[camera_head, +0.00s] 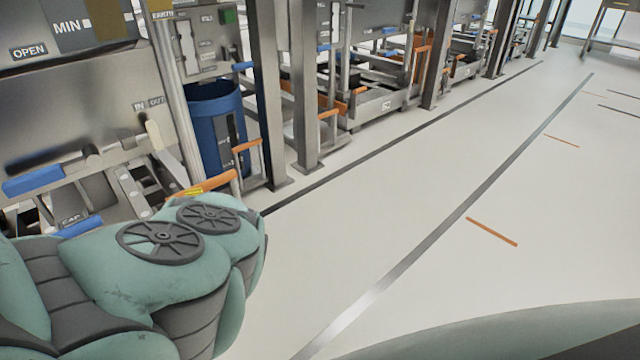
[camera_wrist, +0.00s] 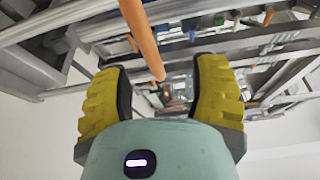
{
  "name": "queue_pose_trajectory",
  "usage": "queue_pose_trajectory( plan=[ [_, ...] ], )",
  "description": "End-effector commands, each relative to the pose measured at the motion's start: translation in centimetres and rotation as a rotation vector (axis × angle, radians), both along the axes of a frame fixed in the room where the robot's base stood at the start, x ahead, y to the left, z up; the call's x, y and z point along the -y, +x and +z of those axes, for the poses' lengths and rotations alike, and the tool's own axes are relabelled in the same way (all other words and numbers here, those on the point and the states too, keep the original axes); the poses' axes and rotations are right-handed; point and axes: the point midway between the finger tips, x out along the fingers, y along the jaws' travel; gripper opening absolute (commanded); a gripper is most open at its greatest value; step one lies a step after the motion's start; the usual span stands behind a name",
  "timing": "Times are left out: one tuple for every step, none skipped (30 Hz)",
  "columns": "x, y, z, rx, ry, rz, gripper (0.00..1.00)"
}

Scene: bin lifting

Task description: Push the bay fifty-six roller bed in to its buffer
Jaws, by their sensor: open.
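A roller bed (camera_head: 130,188) with grey rails and rollers shows at the near left in the head view, partly hidden by my arm. An orange handle bar (camera_head: 212,184) sticks out beside it, just past my forearm. No number fifty-six is readable. In the wrist view my gripper (camera_wrist: 162,70) is open, its yellow fingers spread apart. An orange bar (camera_wrist: 140,38), likely the same handle, runs between the fingers in the picture. It does not appear gripped; contact with the pads cannot be told. The head view mostly hides my gripper behind the arm.
Further bays with orange handles line the left, one marked 52 (camera_head: 387,106). A blue lever (camera_head: 33,181) is at far left. The pale floor (camera_head: 420,190) on the right is open.

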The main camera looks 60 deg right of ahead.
Motion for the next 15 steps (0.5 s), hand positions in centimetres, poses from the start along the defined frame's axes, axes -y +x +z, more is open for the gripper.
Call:
queue_pose_trajectory(
  plan=[
    [-0.3,-0.2,0.0,-0.002,0.001,0.002,0.59],
    [-0.4,-0.4,0.0,-0.001,0.001,0.002,0.59],
    [-0.5,-0.6,-0.1,-0.002,0.001,0.001,0.59],
    [-0.7,-0.8,-0.2,-0.002,0.002,0.001,0.59],
    [-0.8,-1.0,-0.2,-0.003,0.004,0.001,0.59],
    [-0.9,-1.2,-0.3,-0.004,0.004,0.000,0.59],
    [-1.0,-1.4,-0.3,-0.004,0.004,0.000,0.59],
    [-1.1,-1.5,-0.3,-0.003,0.003,0.000,0.59],
    [-1.3,-1.7,-0.2,0.000,0.002,-0.001,0.59],
    [-1.4,-1.8,-0.2,0.002,0.001,0.000,0.59],
    [-1.5,-2.0,-0.2,0.001,0.000,-0.001,0.59],
    [-1.6,-2.2,-0.2,0.001,-0.001,-0.002,0.59],
    [-1.7,-2.4,-0.3,0.001,-0.001,-0.002,0.59],
    [-1.8,-2.5,-0.3,0.001,-0.001,-0.001,0.59],
    [-2.0,-2.7,-0.4,0.000,0.000,-0.001,0.59]
  ],
)
